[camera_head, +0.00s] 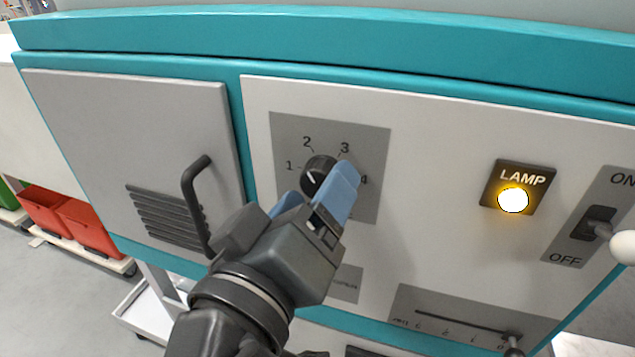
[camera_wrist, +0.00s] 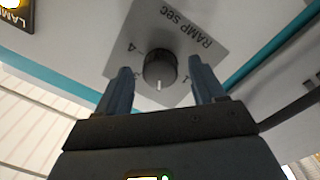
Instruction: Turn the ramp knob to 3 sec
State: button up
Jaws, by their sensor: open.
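The ramp knob (camera_head: 317,170) is a round black knob with a white pointer line on a grey square plate (camera_head: 376,208) marked 1 to 4. It also shows in the wrist view (camera_wrist: 160,68), below the "RAMP sec" lettering. There its white line points down the picture, between the sides bearing 3 and 1; the figure nearest it is hidden. My gripper (camera_head: 318,181) is open, with its blue fingers one on each side of the knob. In the wrist view my gripper (camera_wrist: 160,72) shows a gap between each finger and the knob.
A lit lamp (camera_head: 513,199) and an ON/OFF switch (camera_head: 598,222) are on the panel at right. A slider (camera_head: 463,321) is below. A door handle (camera_head: 193,200) stands out left of my gripper. Red bins (camera_head: 85,226) are at far left.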

jog(key=shift+w+d, duration=0.2)
jog(key=shift+w, duration=0.3)
jog(key=c, duration=1.1)
